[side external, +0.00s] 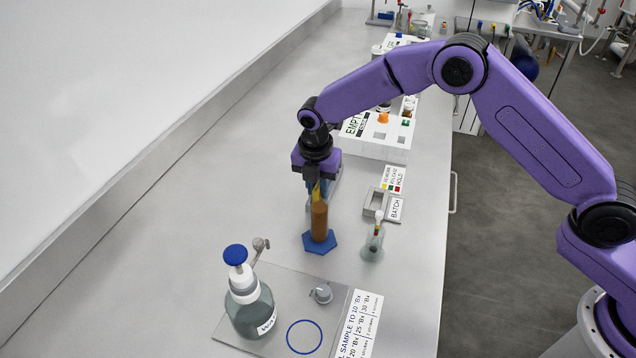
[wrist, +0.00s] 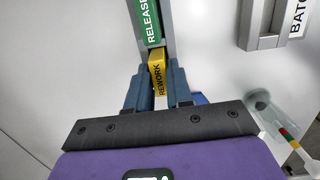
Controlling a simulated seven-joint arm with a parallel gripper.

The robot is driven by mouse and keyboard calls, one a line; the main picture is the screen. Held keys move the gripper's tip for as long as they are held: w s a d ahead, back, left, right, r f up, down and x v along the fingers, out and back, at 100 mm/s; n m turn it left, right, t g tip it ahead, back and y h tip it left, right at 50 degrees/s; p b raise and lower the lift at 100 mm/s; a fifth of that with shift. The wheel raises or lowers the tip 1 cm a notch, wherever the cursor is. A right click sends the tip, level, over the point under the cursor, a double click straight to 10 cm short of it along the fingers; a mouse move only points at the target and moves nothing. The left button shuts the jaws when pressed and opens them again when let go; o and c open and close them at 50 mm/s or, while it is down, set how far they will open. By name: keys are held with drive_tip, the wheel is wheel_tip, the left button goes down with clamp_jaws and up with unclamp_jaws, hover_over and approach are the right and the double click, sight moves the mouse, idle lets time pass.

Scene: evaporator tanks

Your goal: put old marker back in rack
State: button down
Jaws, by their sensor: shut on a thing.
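My gripper (side external: 317,188) points down over the bench, left of the BATCH holder. In the wrist view my gripper (wrist: 158,88) has its fingers on either side of a yellow marker (wrist: 158,75) lettered REWORK and is shut on it. The yellow marker also shows below the fingers in the side view (side external: 316,192). A green marker (wrist: 151,22) lettered RELEASE lies in a grey rack (wrist: 169,20) just beyond the yellow one. The rack is mostly hidden behind my gripper in the side view. I cannot tell whether the yellow marker touches the rack.
A brown cylinder on a blue hexagonal base (side external: 320,243) stands just in front of my gripper. The grey BATCH holder (side external: 376,202) and a small flask (side external: 372,248) are to the right. A pump bottle (side external: 249,305) stands nearer. The bench's left side is clear.

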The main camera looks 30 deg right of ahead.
drive_tip(key=c, duration=0.9)
unclamp_jaws()
drive_tip(key=shift+c, duration=0.2)
drive_tip(key=shift+r, duration=0.15)
wheel_tip(320, 180, up, 17)
drive_tip(key=s+a, duration=0.1)
drive_tip(key=shift+s+a, duration=0.2)
drive_tip(key=shift+s, duration=0.1)
drive_tip(key=s+d+r+m, duration=0.1)
drive_tip(key=s+d+m, duration=0.3)
drive_tip(key=s, duration=0.5)
drive_tip(key=s+d+r+m, duration=0.1)
drive_tip(key=s+d+m, duration=0.2)
drive_tip(key=s, duration=0.7)
drive_tip(key=s+d+f+m, duration=0.2)
drive_tip(key=s+d+m, duration=0.1)
drive_tip(key=s+d, duration=0.4)
drive_tip(key=s+d+f+m+y, duration=0.1)
drive_tip(key=s+d+f+m, duration=0.1)
drive_tip(key=s+d+m, duration=0.2)
drive_tip(key=s+d, duration=0.3)
drive_tip(key=s, duration=0.4)
drive_tip(key=shift+s+d+f+g, duration=0.2)
drive_tip(key=shift+s+f+g, duration=0.1)
drive_tip(key=shift+g, duration=0.1)
